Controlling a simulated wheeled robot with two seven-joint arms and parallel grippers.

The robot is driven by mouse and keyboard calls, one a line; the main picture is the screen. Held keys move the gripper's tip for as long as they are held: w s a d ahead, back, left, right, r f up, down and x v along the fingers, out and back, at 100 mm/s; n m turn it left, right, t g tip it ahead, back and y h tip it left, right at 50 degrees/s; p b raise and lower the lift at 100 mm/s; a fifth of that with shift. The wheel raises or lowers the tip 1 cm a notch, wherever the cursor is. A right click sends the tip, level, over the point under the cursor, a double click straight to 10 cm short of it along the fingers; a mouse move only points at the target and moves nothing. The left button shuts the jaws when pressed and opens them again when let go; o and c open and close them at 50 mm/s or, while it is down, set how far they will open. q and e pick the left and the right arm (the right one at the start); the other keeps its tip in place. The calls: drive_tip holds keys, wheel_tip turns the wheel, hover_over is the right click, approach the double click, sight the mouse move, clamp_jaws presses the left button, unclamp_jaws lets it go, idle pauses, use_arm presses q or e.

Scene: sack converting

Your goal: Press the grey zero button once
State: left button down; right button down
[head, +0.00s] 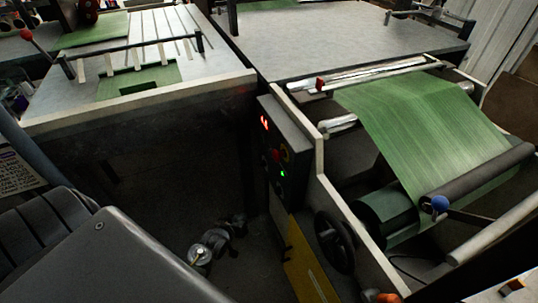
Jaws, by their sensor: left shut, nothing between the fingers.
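A dark control box (287,128) stands on the near left end of the roll machine, at the middle of the head view. Its narrow face carries a lit red display (265,122), a red button (277,155) and a small green light (282,174). I cannot make out the grey zero button on this face; it is too small and dark. My left gripper (238,224) is low and to the left of the box, apart from it, over the dark floor. It is small and dark here, and it looks shut and empty. My right gripper is not in view.
A green sheet (430,120) runs over the machine's rollers at right. A black handwheel (335,242) and a yellow panel (308,265) are below the box. A lever with a blue knob (440,203) is at right. A grey table (60,108) borders the gap at upper left.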

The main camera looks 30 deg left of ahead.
use_arm(q)
drive_tip(key=w+a+r+n+t, duration=0.1)
drive_tip(key=r+n, duration=0.1)
drive_tip(key=r, duration=0.5)
drive_tip(key=w+a+r+n+t+y, duration=0.1)
drive_tip(key=w+r+n+t, duration=0.1)
drive_tip(key=r, duration=0.5)
drive_tip(key=w+a+r+n+t, duration=0.2)
drive_tip(key=r+n, duration=0.1)
drive_tip(key=r, duration=0.5)
drive_tip(key=shift+w, duration=0.2)
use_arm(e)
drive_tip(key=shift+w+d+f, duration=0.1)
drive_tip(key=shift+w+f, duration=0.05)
use_arm(q)
drive_tip(key=shift+w, duration=0.1)
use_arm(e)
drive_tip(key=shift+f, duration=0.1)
